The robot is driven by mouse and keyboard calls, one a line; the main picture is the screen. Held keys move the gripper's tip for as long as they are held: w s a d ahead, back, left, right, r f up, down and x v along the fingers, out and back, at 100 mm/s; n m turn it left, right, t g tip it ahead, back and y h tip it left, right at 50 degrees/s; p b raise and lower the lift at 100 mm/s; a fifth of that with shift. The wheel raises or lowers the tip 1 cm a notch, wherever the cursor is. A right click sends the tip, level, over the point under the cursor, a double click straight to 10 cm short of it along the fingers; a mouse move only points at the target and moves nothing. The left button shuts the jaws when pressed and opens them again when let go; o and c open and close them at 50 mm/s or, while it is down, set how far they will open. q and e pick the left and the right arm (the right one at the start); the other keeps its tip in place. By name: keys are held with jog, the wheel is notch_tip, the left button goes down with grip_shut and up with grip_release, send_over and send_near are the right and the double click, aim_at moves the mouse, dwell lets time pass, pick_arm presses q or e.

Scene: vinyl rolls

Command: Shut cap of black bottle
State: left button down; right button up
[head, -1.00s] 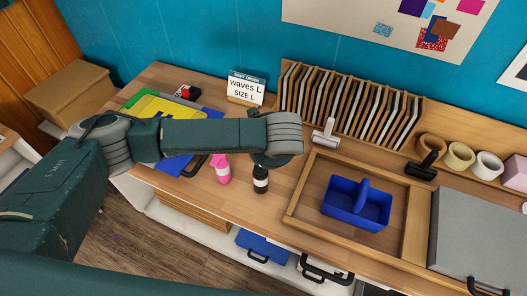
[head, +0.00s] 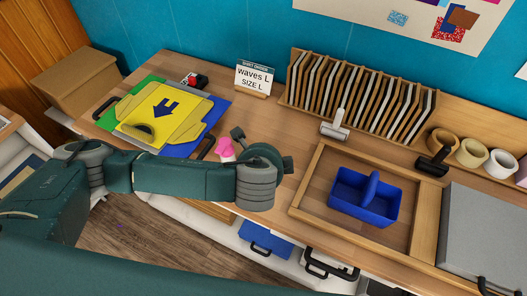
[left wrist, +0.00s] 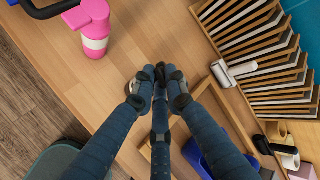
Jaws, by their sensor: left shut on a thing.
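In the left wrist view my left gripper (left wrist: 161,88) has its fingertips close together around a small dark piece, which appears to be the top of the black bottle (left wrist: 160,71). Most of the bottle is hidden by the fingers, and I cannot tell whether its cap is shut. In the head view my left arm and wrist cover the bottle and the fingertips. A pink bottle (left wrist: 96,33) stands to the left, apart from the fingers. Its top also shows in the head view (head: 226,149) beside my wrist. My right gripper is not in view.
A wooden tray frame (head: 310,185) with a blue caddy (head: 364,200) lies to the right. A white-handled roller (head: 335,125) and a rack of upright slats (head: 360,95) stand behind. Yellow sheets (head: 165,115) lie on the left; a sign (head: 255,78) stands at the back.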

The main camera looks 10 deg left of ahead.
pick_arm(q)
jog(key=shift+s+f, duration=0.1)
jog(key=shift+f, duration=0.05)
jog(key=c, duration=1.7)
grip_release()
jog(key=shift+c, duration=0.2)
jog(key=v, duration=1.2)
